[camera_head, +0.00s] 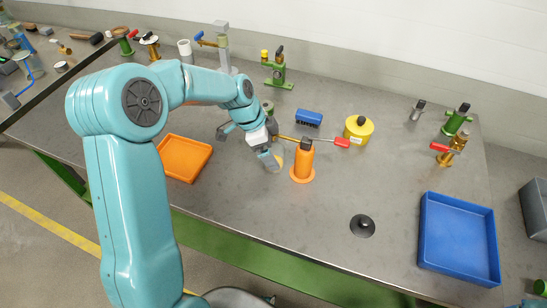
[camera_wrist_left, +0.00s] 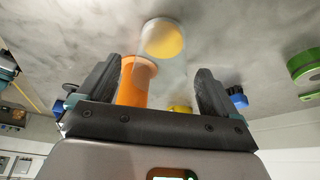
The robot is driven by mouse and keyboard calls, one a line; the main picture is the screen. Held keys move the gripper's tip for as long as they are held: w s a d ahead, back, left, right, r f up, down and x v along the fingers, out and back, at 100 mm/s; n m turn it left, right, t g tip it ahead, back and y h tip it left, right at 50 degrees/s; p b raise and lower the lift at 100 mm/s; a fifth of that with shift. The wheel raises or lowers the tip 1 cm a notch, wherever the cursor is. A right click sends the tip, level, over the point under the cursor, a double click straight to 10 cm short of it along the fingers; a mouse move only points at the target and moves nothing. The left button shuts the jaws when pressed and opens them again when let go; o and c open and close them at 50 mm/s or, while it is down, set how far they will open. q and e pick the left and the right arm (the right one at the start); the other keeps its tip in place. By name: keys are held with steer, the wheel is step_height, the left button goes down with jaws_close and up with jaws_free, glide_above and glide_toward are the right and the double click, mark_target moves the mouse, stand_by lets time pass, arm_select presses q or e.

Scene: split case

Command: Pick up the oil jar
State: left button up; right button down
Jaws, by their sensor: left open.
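The oil jar looks like a small clear jar with yellow oil (camera_wrist_left: 163,40); in the wrist view it lies beyond the fingertips, between their lines. In the head view only a yellowish part of the jar (camera_head: 280,160) shows beside a finger; the rest is hidden. My left gripper (camera_head: 247,147) is open and empty above the table, close to the jar. Its two dark fingers also show apart in the left wrist view (camera_wrist_left: 157,72). My right gripper does not show.
An orange oil-can-like piece (camera_head: 303,163) with a red-handled rod (camera_head: 341,142) stands just right of the jar. An orange tray (camera_head: 184,178) lies left, a blue tray (camera_head: 425,235) right. The front middle is mostly clear.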

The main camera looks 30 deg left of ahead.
arm_select(q)
steer(key=c, duration=1.5)
jaws_close()
steer(key=shift+d+r, duration=0.1)
steer(key=shift+r, duration=0.05)
